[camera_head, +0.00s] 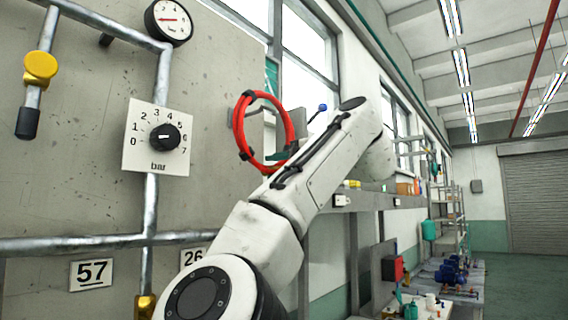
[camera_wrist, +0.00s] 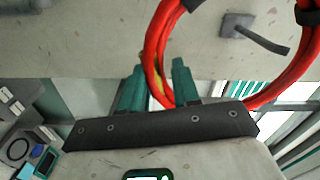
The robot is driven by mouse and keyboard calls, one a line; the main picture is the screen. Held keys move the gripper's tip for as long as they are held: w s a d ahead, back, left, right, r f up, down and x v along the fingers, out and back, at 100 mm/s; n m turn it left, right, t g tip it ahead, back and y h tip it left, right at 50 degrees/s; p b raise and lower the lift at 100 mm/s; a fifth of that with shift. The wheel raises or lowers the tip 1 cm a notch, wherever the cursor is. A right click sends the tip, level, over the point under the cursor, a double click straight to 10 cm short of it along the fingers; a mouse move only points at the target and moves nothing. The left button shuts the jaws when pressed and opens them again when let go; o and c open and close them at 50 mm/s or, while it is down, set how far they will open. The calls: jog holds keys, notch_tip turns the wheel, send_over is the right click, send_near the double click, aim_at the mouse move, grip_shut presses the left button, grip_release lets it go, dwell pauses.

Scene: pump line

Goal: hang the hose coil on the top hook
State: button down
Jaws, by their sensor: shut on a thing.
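The hose coil (camera_head: 290,122) is a red ring with black ties, held up beside the grey wall panel in the head view. In the wrist view the coil (camera_wrist: 152,45) passes between the two teal fingers of my gripper (camera_wrist: 159,84), which is shut on its near edge. My gripper (camera_head: 283,156) is partly hidden behind my arm in the head view. A grey hook (camera_wrist: 262,37) on a square plate shows through the coil's opening in the wrist view. I cannot tell whether its rod passes through the ring or which hook it is.
The panel (camera_head: 215,60) carries pipes, a gauge (camera_head: 169,22), a bar dial (camera_head: 160,137) and a yellow valve (camera_head: 40,68) at left. A blue-knobbed lever (camera_head: 322,107) shows just right of the coil. Shelves and an open aisle lie farther right.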

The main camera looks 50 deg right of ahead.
jog(key=shift+w+a+p, duration=0.1)
jog(key=shift+w+p, duration=0.6)
jog(key=shift+w, duration=0.9)
jog(key=shift+w+f, duration=0.6)
jog(key=shift+f, duration=0.05)
jog(key=c, duration=0.7)
grip_release()
jog(key=shift+c, duration=0.2)
jog(key=shift+f, duration=0.1)
jog(key=s+b, duration=0.4)
jog(key=s, duration=0.6)
jog(key=shift+s+d, duration=0.2)
jog(key=shift+s, duration=0.2)
